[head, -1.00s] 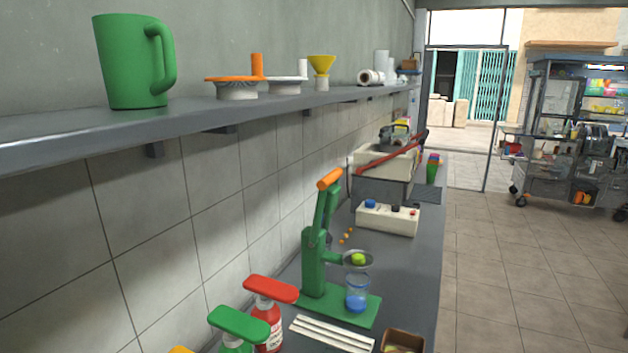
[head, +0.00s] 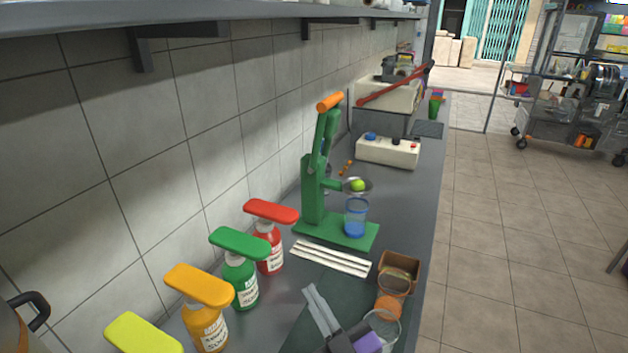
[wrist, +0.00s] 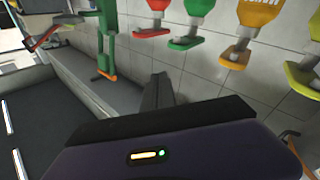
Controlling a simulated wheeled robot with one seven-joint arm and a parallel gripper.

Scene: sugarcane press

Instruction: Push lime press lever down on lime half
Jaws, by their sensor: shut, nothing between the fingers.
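The green lime press (head: 313,190) stands on the grey counter against the tiled wall. Its lever, with an orange handle (head: 330,101), is raised upright. A lime half (head: 358,185) sits in the press's cup, above a clear glass with blue at the bottom (head: 355,218) on the green base. My gripper (head: 312,292) is low in front of the press, apart from it, with its fingers together and empty. In the wrist view, my gripper (wrist: 160,80) shows shut, and the press (wrist: 107,40) with its orange handle (wrist: 106,75) appears upside down at upper left; the lime is not visible there.
Red (head: 270,240), green (head: 240,275), orange (head: 203,310) and yellow (head: 142,335) pump bottles line the wall at left. White strips (head: 330,257) lie before the press. A brown box (head: 400,266) and jars stand right of my gripper. A shelf (head: 200,15) hangs above.

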